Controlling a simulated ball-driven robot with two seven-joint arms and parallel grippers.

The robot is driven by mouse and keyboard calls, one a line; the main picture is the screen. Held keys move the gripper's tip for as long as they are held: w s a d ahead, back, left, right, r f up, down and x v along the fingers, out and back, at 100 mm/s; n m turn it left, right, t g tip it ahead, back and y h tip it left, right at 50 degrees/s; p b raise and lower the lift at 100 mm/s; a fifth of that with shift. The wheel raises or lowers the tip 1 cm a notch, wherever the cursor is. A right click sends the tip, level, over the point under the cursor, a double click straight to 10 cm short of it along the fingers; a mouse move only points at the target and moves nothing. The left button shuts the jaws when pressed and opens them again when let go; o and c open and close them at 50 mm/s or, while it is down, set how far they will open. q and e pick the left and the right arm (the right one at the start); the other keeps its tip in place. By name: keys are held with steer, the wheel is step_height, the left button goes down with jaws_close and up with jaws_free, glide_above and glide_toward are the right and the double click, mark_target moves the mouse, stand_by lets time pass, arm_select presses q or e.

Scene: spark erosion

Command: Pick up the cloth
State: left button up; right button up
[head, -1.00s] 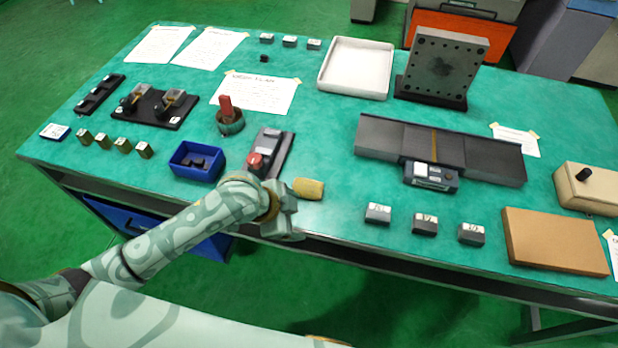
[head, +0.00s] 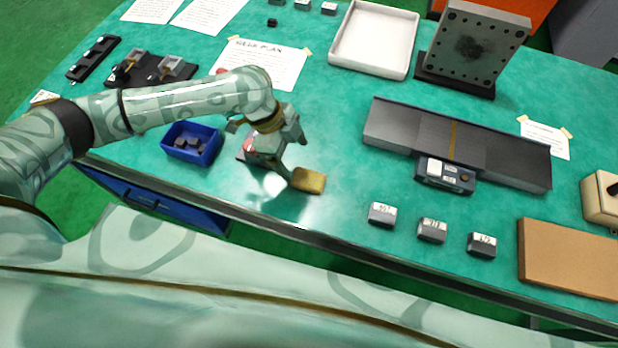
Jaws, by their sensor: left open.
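A small yellow-tan pad, which looks like the folded cloth (head: 309,181), lies on the green bench top near its front edge. My left gripper (head: 284,178) is open, just left of the cloth and slightly above the bench, with its fingers pointing down towards the cloth's left end. I cannot tell whether a finger touches it. Nothing shows between the jaws. My right gripper is not in the head view.
A blue bin (head: 192,145) holding dark blocks stands left of the gripper. Behind the gripper is a partly hidden device with a red knob. Several labelled grey blocks (head: 382,213) stand to the right, before a long dark slide unit (head: 400,130). A white tray (head: 373,40) is behind.

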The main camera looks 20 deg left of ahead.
mark_target(308, 178)
arm_select(q)
steer(key=shift+x, duration=1)
steer(key=shift+d+f, duration=0.2)
steer(key=shift+f, duration=0.3)
steer(key=b+x, duration=0.2)
steer(key=x, duration=0.3)
steer(key=shift+s+f, duration=0.1)
steer(key=shift+s, duration=0.05)
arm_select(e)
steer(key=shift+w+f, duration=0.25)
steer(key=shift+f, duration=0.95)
arm_select(q)
steer(key=c, duration=1.1)
